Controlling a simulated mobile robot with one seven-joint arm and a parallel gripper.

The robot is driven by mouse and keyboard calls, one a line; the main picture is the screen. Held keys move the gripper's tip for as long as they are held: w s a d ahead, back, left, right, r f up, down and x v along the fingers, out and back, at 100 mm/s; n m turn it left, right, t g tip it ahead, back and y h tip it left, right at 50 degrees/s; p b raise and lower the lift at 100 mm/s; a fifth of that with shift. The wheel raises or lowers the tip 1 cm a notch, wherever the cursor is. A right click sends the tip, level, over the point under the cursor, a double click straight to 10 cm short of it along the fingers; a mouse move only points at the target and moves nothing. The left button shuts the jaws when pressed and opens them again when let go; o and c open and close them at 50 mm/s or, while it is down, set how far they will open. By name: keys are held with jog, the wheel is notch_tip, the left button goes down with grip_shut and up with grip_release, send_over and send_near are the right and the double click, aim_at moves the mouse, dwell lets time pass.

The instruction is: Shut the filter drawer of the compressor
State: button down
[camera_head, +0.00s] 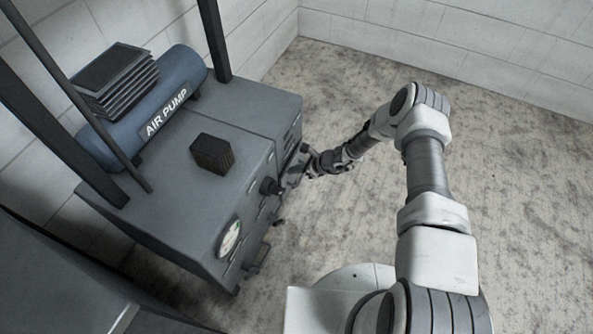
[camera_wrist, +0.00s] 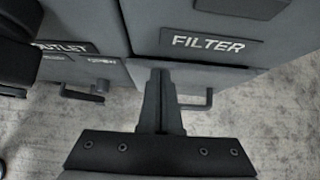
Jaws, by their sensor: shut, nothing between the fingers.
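The compressor (camera_head: 200,170) is a grey cabinet with a blue air pump tank on top, on the left of the head view. In the wrist view the FILTER label (camera_wrist: 208,43) is on its front. Below the label is the grey face of the filter drawer (camera_wrist: 215,76), with a dark bar handle (camera_wrist: 197,104) under it. I cannot tell how far the drawer stands out. My gripper (camera_wrist: 160,75) is shut and empty, its fingertips just in front of this face, left of the handle; contact is unclear. In the head view my gripper is small and dark against the cabinet's right side.
An OUTLET label (camera_wrist: 65,47) and a second handle (camera_wrist: 85,96) are left of the filter in the wrist view. A dark knob (camera_head: 268,187) and a round gauge (camera_head: 229,239) are on the cabinet front. Concrete floor (camera_head: 510,190) to the right is clear.

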jog(key=shift+w+a, duration=0.1)
jog(key=shift+a, duration=0.2)
jog(key=shift+w+a+r, duration=0.1)
jog(key=shift+a+r, duration=0.05)
jog(key=shift+a, duration=0.05)
jog(key=s+d+r+p, duration=0.3)
jog(key=d+r, duration=0.3)
jog(key=d, duration=0.5)
jog(key=shift+s+d+r, duration=0.15)
jog(key=shift+s+r, duration=0.15)
jog(key=shift+s, duration=0.2)
